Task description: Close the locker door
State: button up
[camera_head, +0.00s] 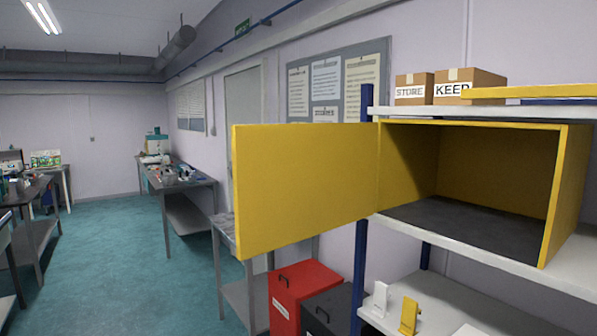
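A yellow box-shaped locker (566,190) stands on a white shelf at the right. Its yellow door (305,185) is wide open, swung out to the left from the locker's left edge. The inside of the locker looks empty, with a dark grey floor (465,225). No handle shows on the face of the door that I see. My gripper and arm are not in view.
The white shelf unit has a blue post (360,265). Below the door stand a red bin (303,290) and a black bin (330,308). A grey table (240,285) is behind the door. The teal floor (125,275) at left is clear.

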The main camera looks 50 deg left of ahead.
aim_at(293, 183)
jog(key=j+z, duration=0.1)
jog(key=j, duration=1.2)
jog(key=j+z, duration=0.1)
jog(key=j, duration=1.15)
jog(key=j+z, duration=0.1)
jog(key=j, duration=1.2)
